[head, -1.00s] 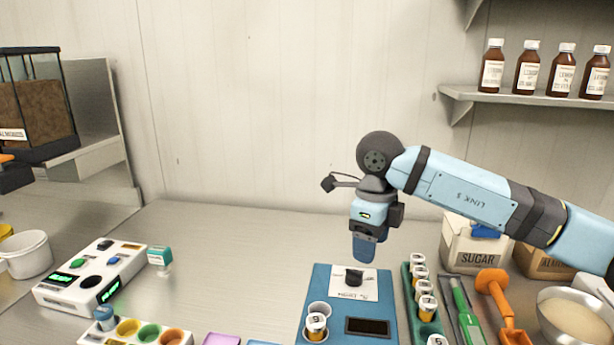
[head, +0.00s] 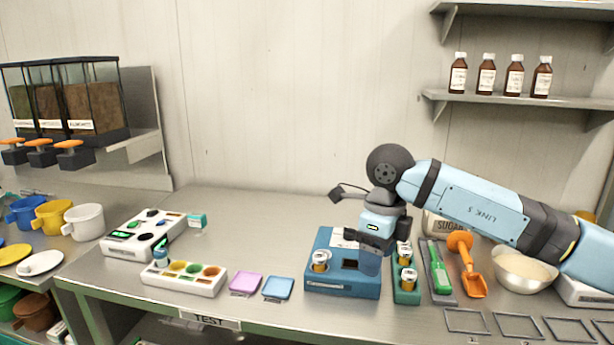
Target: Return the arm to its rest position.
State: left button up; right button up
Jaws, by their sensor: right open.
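My right arm comes in from the right in the head view, with light blue links and dark joints. A small cylinder with a dark-marked top (head: 320,261) stands in the box's left socket. My left gripper is not in the view.
A green rack (head: 406,295) with cylinders stands close right of the gripper. Further right are a green tool (head: 438,272), an orange scoop (head: 467,266) and a bowl (head: 523,272). Left are pink (head: 246,284) and blue (head: 278,288) pads. The counter's back middle is clear.

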jog(key=s+a+f+m+g+y, duration=0.2)
jog(key=s+a+f+g+y, duration=0.1)
jog(key=s+a+y, duration=0.45)
jog(key=s+a+f+m+g+y, duration=0.1)
jog(key=s+a+f+g+y, duration=0.2)
jog(key=s+a+y, duration=0.45)
jog(key=w+d+f+m+t+h, duration=0.2)
jog(key=d+f+m+t, duration=0.35)
jog(key=m+t, duration=0.85)
jog(key=w+d+f+m+t+h, duration=0.15)
jog(key=d+f+m+t, duration=0.65)
jog(key=m, duration=0.9)
jog(key=s+d+f+m+g+h, duration=0.35)
jog(key=s+f+m, duration=0.25)
jog(key=s+f, duration=0.3)
jog(key=s+d+f+m+g+h, duration=0.2)
jog(key=s+d+f+m+h, duration=0.4)
jog(key=f, duration=0.5)
pick_arm(q)
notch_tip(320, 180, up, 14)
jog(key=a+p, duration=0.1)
jog(key=p, duration=1.7)
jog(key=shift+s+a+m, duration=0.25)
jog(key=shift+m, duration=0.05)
pick_arm(e)
notch_tip(320, 180, up, 16)
jog(key=s+n, duration=0.1)
jog(key=shift+s+a+f+n+t+y, duration=0.2)
jog(key=shift+a+n+t+y, duration=0.1)
jog(key=shift+a+t, duration=0.1)
